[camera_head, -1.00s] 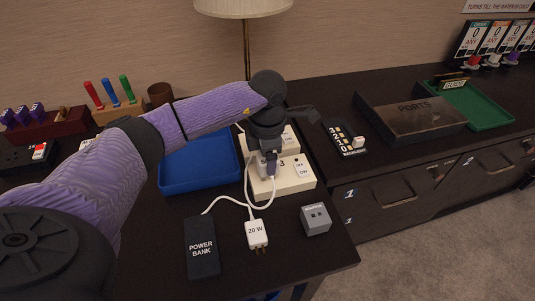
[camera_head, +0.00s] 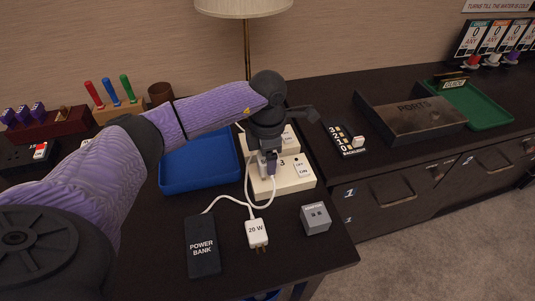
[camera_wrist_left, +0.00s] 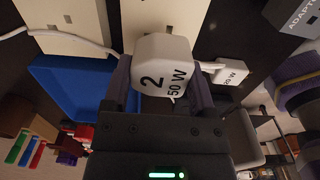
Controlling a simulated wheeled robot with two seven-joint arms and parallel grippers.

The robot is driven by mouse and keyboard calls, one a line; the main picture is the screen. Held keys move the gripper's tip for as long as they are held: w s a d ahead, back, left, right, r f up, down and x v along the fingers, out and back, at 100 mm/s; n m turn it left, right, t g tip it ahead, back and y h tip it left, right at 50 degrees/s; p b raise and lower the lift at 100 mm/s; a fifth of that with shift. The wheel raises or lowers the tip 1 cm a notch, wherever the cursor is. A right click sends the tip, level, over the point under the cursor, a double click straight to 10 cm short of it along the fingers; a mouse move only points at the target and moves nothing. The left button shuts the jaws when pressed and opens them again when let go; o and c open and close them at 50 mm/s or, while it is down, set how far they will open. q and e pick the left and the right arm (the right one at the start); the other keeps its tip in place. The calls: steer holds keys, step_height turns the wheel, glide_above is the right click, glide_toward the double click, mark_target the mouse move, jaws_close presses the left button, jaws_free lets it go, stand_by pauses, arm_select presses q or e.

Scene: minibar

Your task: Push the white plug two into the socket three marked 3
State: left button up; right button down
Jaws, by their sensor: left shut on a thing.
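My left gripper (camera_head: 268,168) is shut on the white plug two (camera_wrist_left: 162,65), which is marked "2" and "50 W" in the left wrist view. The gripper points down over the near cream socket block (camera_head: 292,183), on which a "3" and an OFF/ON switch show. The plug is at the block in the wrist view, but its prongs and the socket holes are hidden, so I cannot tell how deep it sits. My right gripper is not in view.
A white 20 W plug (camera_head: 256,233) on a cable, a black power bank (camera_head: 202,247) and a grey adapter cube (camera_head: 315,219) lie in front of the block. A blue tray (camera_head: 190,178) is to the left. A white cable loops beside the gripper.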

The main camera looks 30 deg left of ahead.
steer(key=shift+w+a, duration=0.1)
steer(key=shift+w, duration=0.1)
arm_select(q)
steer(key=shift+f, duration=0.25)
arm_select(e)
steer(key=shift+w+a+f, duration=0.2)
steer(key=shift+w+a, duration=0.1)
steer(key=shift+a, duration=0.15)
arm_select(q)
steer(key=shift+f, duration=0.15)
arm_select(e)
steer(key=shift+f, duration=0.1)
arm_select(q)
steer(key=shift+f, duration=0.1)
steer(key=shift+f+b, duration=0.4)
steer(key=shift+b, duration=0.1)
steer(key=shift+f, duration=0.2)
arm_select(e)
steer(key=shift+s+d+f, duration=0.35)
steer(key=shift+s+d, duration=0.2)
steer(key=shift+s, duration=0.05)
arm_select(q)
steer(key=shift+f, duration=0.1)
